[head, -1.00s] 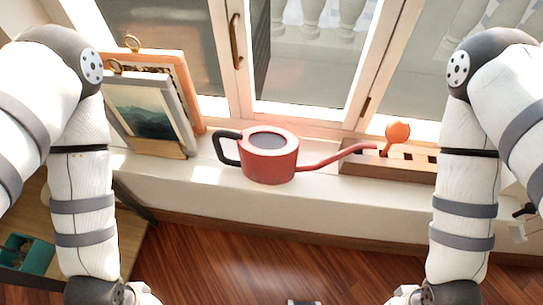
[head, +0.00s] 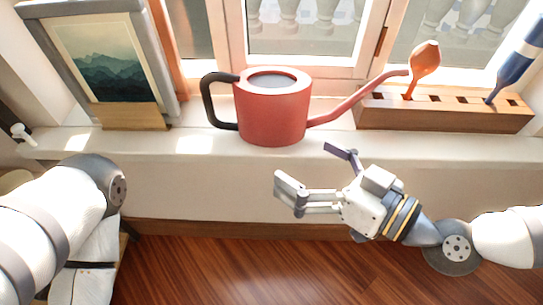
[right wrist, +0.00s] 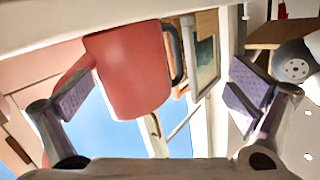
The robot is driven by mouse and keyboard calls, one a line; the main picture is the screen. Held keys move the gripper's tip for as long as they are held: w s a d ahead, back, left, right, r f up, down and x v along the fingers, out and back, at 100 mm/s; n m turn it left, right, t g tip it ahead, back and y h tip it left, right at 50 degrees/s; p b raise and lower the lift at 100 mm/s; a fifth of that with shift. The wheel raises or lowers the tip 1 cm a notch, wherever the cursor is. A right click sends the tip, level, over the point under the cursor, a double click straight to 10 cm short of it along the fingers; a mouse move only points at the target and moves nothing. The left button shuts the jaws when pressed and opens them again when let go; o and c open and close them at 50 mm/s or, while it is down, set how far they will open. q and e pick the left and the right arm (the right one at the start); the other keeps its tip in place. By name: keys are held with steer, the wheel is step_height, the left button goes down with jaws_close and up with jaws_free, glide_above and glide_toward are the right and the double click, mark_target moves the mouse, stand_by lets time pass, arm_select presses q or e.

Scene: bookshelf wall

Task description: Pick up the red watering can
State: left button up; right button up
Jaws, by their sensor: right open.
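The red watering can (head: 272,112) stands upright on the white windowsill, with its black handle (head: 213,100) to the left and its long spout pointing right. It also shows in the right wrist view (right wrist: 130,72), seen between and beyond the fingers, towards the left finger. My right gripper (head: 304,164) is open and empty, in front of and below the can's body, apart from it. Its two spread fingers also show in the right wrist view (right wrist: 163,92). My left gripper is out of view; only links of my left arm show.
A framed mountain picture (head: 104,55) leans left of the can. A wooden block with slots (head: 450,120) on the right holds an orange spoon-like tool (head: 424,60) and a blue one (head: 517,68). The window is behind.

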mark_target(271, 107)
step_height(271, 107, up, 3)
steer(key=w+d+n+t, duration=0.2)
steer(key=w, duration=0.1)
steer(key=x, duration=0.7)
steer(key=f+x, duration=0.1)
steer(key=x, duration=0.3)
steer(key=shift+w+a+b, duration=0.1)
steer(key=shift+b, duration=0.25)
steer(key=c, duration=1.1)
